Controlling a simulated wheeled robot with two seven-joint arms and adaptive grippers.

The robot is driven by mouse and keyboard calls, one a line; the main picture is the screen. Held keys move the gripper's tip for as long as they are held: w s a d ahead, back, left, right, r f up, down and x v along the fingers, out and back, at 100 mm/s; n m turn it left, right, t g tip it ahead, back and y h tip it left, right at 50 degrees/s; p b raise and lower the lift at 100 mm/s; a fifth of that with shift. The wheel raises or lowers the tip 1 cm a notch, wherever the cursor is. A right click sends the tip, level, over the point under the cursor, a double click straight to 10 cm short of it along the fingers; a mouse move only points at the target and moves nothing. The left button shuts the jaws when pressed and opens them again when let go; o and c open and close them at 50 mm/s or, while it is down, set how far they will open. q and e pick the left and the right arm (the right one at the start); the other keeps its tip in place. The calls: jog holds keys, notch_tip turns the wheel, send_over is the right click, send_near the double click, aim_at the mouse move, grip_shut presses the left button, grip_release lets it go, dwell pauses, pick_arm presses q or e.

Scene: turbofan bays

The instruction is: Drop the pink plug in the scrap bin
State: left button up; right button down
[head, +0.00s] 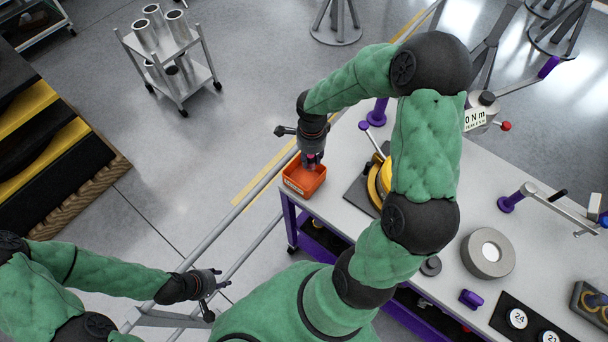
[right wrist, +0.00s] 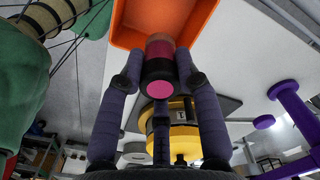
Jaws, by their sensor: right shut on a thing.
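The orange scrap bin (head: 296,187) stands at the left corner of the grey workbench. My right gripper (head: 313,164) is over the bin, pointing down, shut on the pink plug (right wrist: 160,89). The plug's exact height over the bin floor is hard to tell. My left gripper (head: 223,278) is empty at the lower left, away from the bench, its fingers apart.
A yellow round part (head: 374,187) on a dark mat lies right of the bin, close to my right arm. A purple post (head: 377,110) stands behind it. A grey ring (head: 488,253) is further right. A cart with metal cylinders (head: 168,58) stands on the floor.

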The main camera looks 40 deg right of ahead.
jog(key=shift+s+f, duration=0.1)
jog(key=shift+f, duration=0.45)
jog(key=f, duration=0.1)
jog(key=f+b, duration=0.1)
jog(key=f, duration=0.1)
jog(key=shift+w, duration=0.25)
jog(key=shift+f+b, duration=0.35)
jog(key=shift+f, duration=0.15)
jog(key=c, duration=0.8)
grip_release()
jog(key=shift+r, duration=0.1)
notch_tip(320, 180, up, 12)
jog(key=shift+f, duration=0.1)
